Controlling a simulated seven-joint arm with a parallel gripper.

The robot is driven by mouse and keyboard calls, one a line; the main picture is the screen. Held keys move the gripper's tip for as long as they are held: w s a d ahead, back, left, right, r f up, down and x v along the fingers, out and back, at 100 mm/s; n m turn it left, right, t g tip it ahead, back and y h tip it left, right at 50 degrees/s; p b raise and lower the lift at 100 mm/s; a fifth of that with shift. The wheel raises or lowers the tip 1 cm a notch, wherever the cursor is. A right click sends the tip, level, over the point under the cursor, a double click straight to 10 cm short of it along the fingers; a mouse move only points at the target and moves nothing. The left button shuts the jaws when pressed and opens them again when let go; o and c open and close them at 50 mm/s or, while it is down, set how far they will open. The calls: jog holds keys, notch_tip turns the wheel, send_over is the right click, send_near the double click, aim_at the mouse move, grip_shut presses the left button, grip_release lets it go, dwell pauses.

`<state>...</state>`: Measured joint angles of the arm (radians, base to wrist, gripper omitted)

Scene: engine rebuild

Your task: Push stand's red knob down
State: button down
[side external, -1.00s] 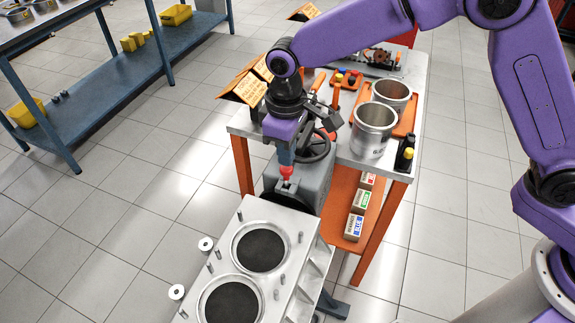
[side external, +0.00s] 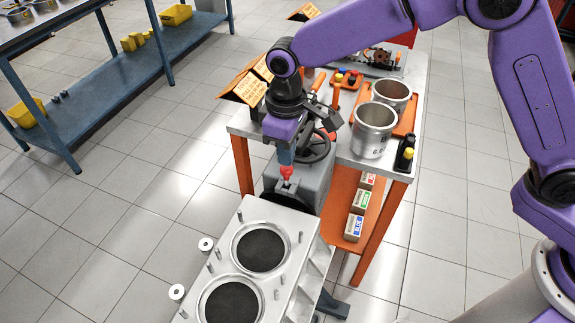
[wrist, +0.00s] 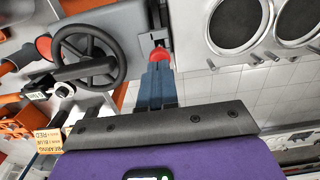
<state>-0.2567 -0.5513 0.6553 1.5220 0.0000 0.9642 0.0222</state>
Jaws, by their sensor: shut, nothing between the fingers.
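The stand is a grey housing (side external: 309,184) with a black handwheel (side external: 316,146), beside the engine block (side external: 268,221). Its red knob (side external: 287,172) sits on top, near the block's end. My gripper (side external: 286,163) points down at the knob, with its blue fingers closed and their tips at the knob's top. In the wrist view, the closed fingers (wrist: 159,70) end right at the red knob (wrist: 159,54) and partly hide it. They look to be touching it, but I cannot tell how hard or how far down the knob is. Nothing is held.
A second red round part (wrist: 43,47) lies by the handwheel rim. Floor left of the block is mostly clear.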

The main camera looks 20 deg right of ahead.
aim_at(286, 168)
jog(key=shift+f, duration=1.2)
dwell(0.8)
dwell(0.4)
jog(key=shift+r, duration=3.55)
jog(key=shift+s+d, duration=0.1)
jog(key=s+d+r+n, duration=0.2)
jog(key=s+d+n, duration=0.1)
jog(key=s+d, duration=2.3)
jog(key=d, duration=0.3)
jog(key=shift+s+d+n, duration=0.15)
jog(key=shift+s+n, duration=0.1)
jog(key=shift+n, duration=0.05)
